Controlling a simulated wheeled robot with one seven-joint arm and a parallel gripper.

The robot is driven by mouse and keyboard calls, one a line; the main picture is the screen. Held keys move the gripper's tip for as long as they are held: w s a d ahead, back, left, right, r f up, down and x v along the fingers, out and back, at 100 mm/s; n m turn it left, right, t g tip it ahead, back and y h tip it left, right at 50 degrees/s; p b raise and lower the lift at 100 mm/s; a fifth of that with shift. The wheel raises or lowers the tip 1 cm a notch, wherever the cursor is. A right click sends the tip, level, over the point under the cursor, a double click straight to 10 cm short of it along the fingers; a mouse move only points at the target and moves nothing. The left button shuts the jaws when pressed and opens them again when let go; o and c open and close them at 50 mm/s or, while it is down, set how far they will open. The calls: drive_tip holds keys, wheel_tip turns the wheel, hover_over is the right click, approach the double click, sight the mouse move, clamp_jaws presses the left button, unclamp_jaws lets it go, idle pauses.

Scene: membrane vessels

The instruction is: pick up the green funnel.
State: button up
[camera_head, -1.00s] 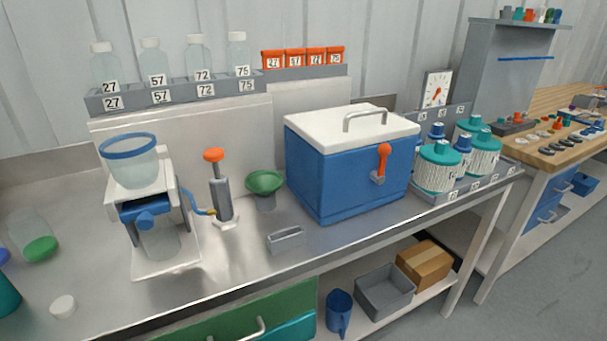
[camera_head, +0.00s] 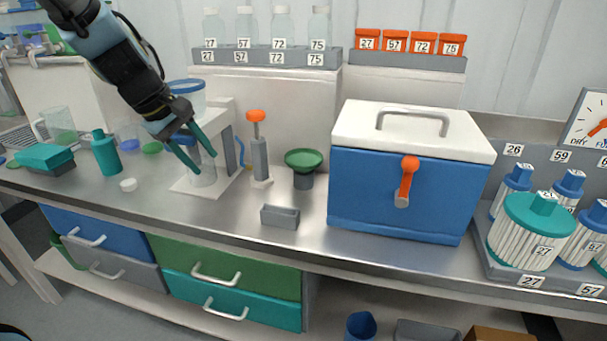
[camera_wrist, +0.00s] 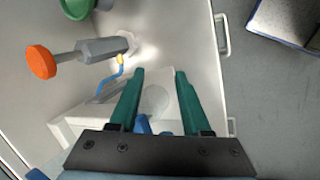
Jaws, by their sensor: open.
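The green funnel (camera_head: 304,158) sits upright on a dark grey holder on the metal bench, between the orange-topped pump and the blue cooler. In the wrist view the funnel (camera_wrist: 76,6) is cut off at the top left edge. My gripper (camera_head: 205,163) is open, with nothing between its teal fingers. It hangs in front of the white filter stand, to the left of the funnel and apart from it. In the wrist view my gripper (camera_wrist: 160,72) points down past the stand toward the bench, and the funnel lies beyond the pump.
The pump with an orange knob (camera_head: 257,116) stands between my gripper and the funnel. The white filter stand (camera_head: 222,150) is beside my gripper. A blue cooler (camera_head: 400,190) with a white lid stands right of the funnel. A small grey tray (camera_head: 280,217) lies in front.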

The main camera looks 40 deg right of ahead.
drive_tip(key=n+g+h, duration=0.1)
drive_tip(key=g+h, duration=0.1)
approach(294, 166)
drive_tip(key=shift+p+x, duration=0.6)
drive_tip(key=shift+x, duration=4.45)
drive_tip(key=shift+w+d+r, duration=0.1)
drive_tip(key=shift+d, duration=0.05)
clamp_jaws()
